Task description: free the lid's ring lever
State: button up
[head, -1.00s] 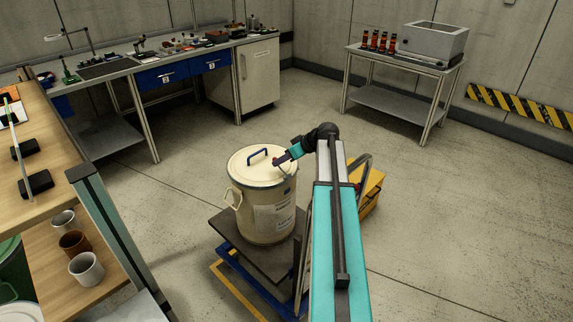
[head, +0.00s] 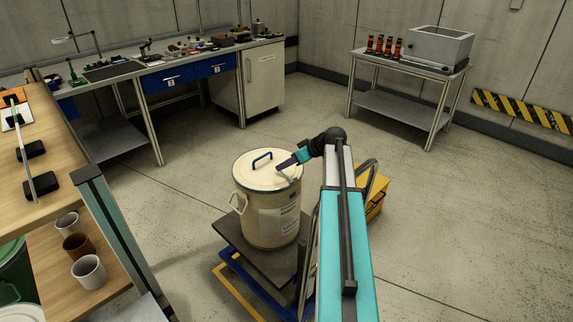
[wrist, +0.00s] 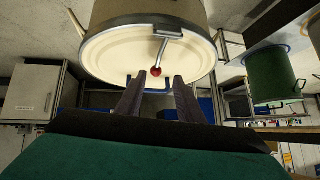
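In the wrist view the drum appears inverted, with a metal ring (wrist: 95,48) around the lid's edge. The ring lever (wrist: 163,50) is a thin metal bar running from the ring's clamp inward over the lid, ending in a red knob (wrist: 157,71). My gripper (wrist: 157,82) is open; its dark fingers stand either side of the knob's line, tips near it. I cannot tell whether the knob lies between them. In the head view my gripper (head: 282,167) hides the knob.
The drum stands on a dark platform (head: 234,238) with a blue frame. A wooden shelf with cups (head: 88,271) is at left. A workbench and a side table (head: 395,110) stand farther back.

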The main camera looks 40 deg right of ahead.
jog(key=b+v, duration=0.1)
jog(key=v, duration=1.2)
jog(key=shift+r, duration=0.2)
